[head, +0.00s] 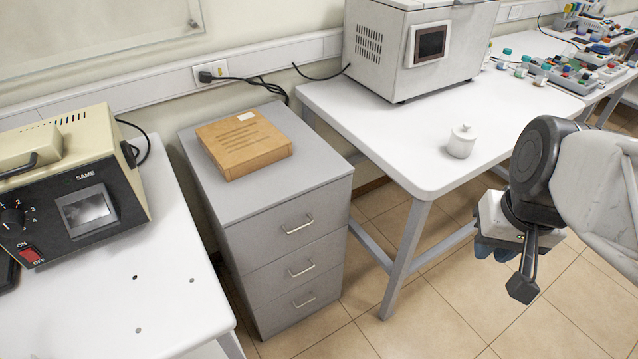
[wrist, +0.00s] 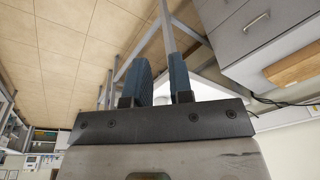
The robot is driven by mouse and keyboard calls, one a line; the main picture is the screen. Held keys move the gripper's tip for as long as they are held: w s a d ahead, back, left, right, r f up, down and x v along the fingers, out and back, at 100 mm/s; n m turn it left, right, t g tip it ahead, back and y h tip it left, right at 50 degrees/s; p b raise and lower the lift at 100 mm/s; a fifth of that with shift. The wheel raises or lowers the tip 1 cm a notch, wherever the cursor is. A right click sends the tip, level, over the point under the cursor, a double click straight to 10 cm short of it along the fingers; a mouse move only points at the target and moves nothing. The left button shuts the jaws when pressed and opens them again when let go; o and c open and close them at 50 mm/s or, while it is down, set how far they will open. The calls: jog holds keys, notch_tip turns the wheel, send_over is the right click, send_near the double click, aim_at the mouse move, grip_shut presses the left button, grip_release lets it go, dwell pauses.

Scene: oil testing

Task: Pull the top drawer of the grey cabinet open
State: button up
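The grey cabinet (head: 262,195) stands between two white tables in the head view. It has three drawers, each with a thin metal bar handle, and all look shut. The top drawer (head: 265,228) has its handle (head: 299,224) right of its middle. My gripper (head: 493,250) hangs over the floor, well to the right of the cabinet and apart from it. In the wrist view, its two blue fingers (wrist: 162,82) stand apart with nothing between them. Part of the cabinet (wrist: 232,42) shows there at the upper right, appearing upside down.
A cardboard box (head: 243,144) lies on the cabinet top. The floor (head: 450,315) before the cabinet is clear.

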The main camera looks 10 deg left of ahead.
jog(key=w+a+f+n+g+y, duration=0.2)
jog(key=w+a+f+g+y, duration=0.3)
jog(key=w+a+f, duration=0.4)
jog(key=w+a+f+n+g+y, duration=0.25)
jog(key=w+a+f+y, duration=0.45)
jog(key=a, duration=0.5)
jog(key=w+a+f+m+t+y, duration=0.1)
jog(key=w+a+f+y, duration=0.45)
jog(key=f, duration=0.55)
jog(key=m+t+y, duration=0.1)
jog(key=m+t, duration=0.1)
jog(key=t, duration=0.3)
send_near(302, 227)
jog(key=shift+w+a+f, duration=0.1)
jog(key=shift+a, duration=0.5)
jog(key=shift+w+a+f, duration=0.1)
jog(key=shift+a, duration=0.55)
jog(key=shift+a, duration=0.15)
jog(key=shift+a+r, duration=0.15)
jog(key=shift+a, duration=1.1)
jog(key=shift+a+r, duration=0.15)
jog(key=shift+a, duration=1.05)
jog(key=shift+a+r, duration=0.2)
jog(key=shift+a, duration=1.05)
grip_shut()
